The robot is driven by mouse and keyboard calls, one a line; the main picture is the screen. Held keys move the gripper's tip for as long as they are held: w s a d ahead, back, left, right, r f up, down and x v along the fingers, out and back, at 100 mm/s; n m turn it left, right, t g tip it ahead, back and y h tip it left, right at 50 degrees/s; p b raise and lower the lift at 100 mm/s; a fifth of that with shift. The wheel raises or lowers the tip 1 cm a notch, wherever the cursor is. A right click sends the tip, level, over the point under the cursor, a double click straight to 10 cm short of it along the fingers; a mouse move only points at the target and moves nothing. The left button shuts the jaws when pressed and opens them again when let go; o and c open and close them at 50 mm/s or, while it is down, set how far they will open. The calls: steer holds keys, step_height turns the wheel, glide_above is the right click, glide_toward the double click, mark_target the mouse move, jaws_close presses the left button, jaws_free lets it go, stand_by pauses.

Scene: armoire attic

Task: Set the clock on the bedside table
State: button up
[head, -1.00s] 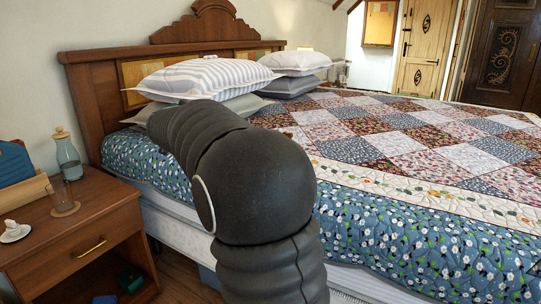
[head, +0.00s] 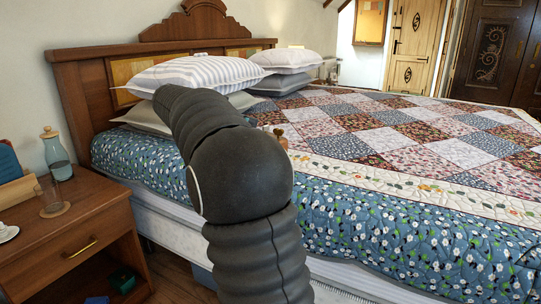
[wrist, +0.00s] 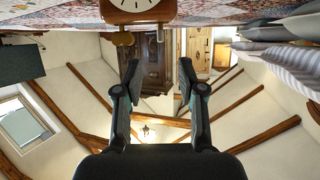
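The clock (wrist: 140,8) shows at the top edge of the wrist view, which is upside down. It has a wooden case, a white dial and brass-coloured knobs, and is partly cut off by the frame. In the head view a small wooden part with a brass knob (head: 280,134), apparently the clock, shows on the bed behind my arm. My gripper (wrist: 158,72) is open and empty, with its fingers apart and the clock beyond them. My arm hides the gripper in the head view. The wooden bedside table (head: 92,206) stands at the left beside the bed.
On the table are a blue-green carafe (head: 57,158), a glass (head: 47,194) on a coaster, a saucer (head: 8,233) and a wooden box (head: 16,190). The tabletop's right front part is clear. The quilted bed (head: 420,225) and striped pillow (head: 190,73) lie beyond my arm.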

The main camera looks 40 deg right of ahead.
steer(key=shift+b+x, duration=0.85)
steer(key=shift+x, duration=3.75)
steer(key=shift+s+a+f, duration=0.1)
steer(key=shift+s+a, duration=0.05)
jaws_close()
